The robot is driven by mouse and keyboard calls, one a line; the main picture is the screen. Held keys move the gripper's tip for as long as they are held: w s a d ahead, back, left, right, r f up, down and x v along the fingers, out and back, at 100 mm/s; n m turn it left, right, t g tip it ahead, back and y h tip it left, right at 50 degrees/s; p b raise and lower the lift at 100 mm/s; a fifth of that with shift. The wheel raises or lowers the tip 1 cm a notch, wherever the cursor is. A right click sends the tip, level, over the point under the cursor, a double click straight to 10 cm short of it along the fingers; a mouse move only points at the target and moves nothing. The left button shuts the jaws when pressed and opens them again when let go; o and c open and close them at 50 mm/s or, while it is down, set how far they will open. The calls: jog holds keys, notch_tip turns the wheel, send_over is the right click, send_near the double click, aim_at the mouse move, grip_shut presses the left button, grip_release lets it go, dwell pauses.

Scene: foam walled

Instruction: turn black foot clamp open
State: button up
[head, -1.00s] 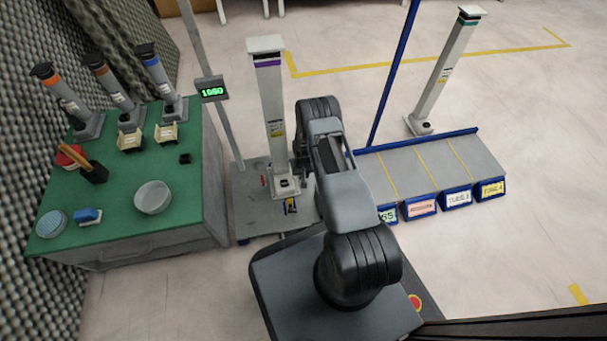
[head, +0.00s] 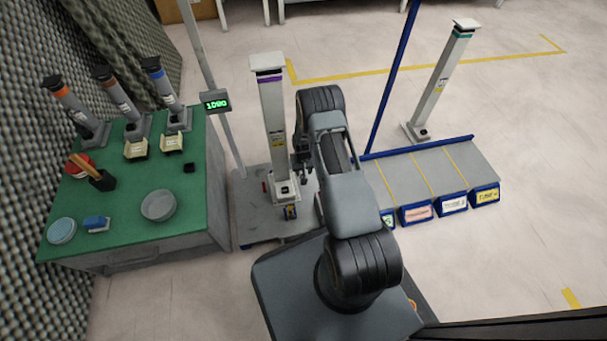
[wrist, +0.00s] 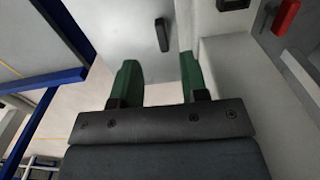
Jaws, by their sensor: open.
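The black foot clamp (wrist: 162,35) is a small dark lever on the pale plate, ahead of my fingers in the wrist view. It lies slightly tilted, apart from the fingertips. My gripper (wrist: 157,68) is open, with its two green fingers spread and nothing between them. A red clamp (wrist: 286,16) shows at the upper right of the wrist view. In the head view my gripper (head: 304,172) is just right of the white column (head: 273,125) with a purple band, low near its foot. The column stands on a grey platform (head: 252,220). The black clamp cannot be made out there.
A green-topped bench (head: 125,200) with several columns and small items stands left. A post with a lit display (head: 215,102) rises behind the platform. A blue-edged rack (head: 425,172) with another column (head: 440,85) and a blue pole (head: 392,80) are at right.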

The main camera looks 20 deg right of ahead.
jog(key=shift+r+p, duration=0.8)
jog(key=shift+r, duration=1.8)
